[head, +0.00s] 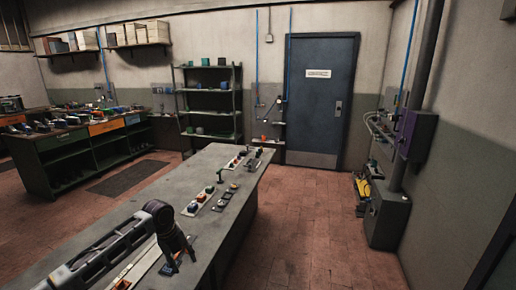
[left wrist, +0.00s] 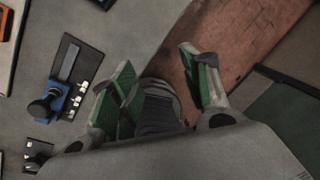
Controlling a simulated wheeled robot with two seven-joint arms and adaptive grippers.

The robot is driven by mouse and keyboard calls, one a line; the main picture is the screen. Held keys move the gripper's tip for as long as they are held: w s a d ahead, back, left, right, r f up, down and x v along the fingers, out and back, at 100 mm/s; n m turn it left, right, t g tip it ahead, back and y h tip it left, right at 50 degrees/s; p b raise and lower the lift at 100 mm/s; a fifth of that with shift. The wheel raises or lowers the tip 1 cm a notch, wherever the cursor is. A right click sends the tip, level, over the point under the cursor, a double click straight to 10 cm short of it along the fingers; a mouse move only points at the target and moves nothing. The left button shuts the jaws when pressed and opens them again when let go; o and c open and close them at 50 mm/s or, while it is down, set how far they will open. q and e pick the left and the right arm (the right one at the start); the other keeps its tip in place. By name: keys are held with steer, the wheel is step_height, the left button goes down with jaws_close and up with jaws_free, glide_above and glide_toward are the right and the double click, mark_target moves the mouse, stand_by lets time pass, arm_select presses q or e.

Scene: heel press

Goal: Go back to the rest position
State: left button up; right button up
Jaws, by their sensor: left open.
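My left arm reaches in from the lower left over the grey workbench (head: 110,228) in the head view. My left gripper (head: 180,262) hangs down over the bench near its right edge. In the left wrist view the gripper (left wrist: 165,78) shows its two green-padded fingers spread wide apart. Nothing is held between them; the bench edge and the reddish floor (left wrist: 235,40) show beyond. My right gripper is in neither view.
A blue device with a black knob (left wrist: 45,105) stands beside the fingers in the left wrist view. Several small fixtures (head: 220,200) line the bench. Shelves (head: 210,103) and a blue door (head: 320,100) stand behind. The floor (head: 310,225) right of the bench is clear.

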arm_select(q)
steer(key=s+d+f+n+t+h, duration=0.1)
steer(key=s+d+f+n, duration=0.35)
steer(key=s+d, duration=0.25)
steer(key=s+d+f+n, duration=0.3)
steer(key=s+d+n, duration=0.2)
steer(key=s+d, duration=0.25)
steer(key=s+a+r+n+t+y, duration=0.1)
steer(key=s+a+n, duration=0.4)
steer(key=s+n, duration=0.3)
steer(key=s+a+r+n+y, duration=0.1)
steer(key=s+a+n, duration=0.4)
steer(key=s+n, duration=0.35)
steer(key=s+f+g, duration=0.1)
steer(key=s+f, duration=0.2)
steer(key=f, duration=3.2)
steer(key=s+a+f, duration=0.2)
steer(key=s+f, duration=0.7)
steer(key=s, duration=0.2)
steer(key=s+a+f+g, duration=0.1)
steer(key=s+a+f, duration=0.1)
steer(key=s+f, duration=0.7)
steer(key=shift+s+f+y, duration=0.15)
steer(key=shift+s+y, duration=0.25)
steer(key=shift+s, duration=0.5)
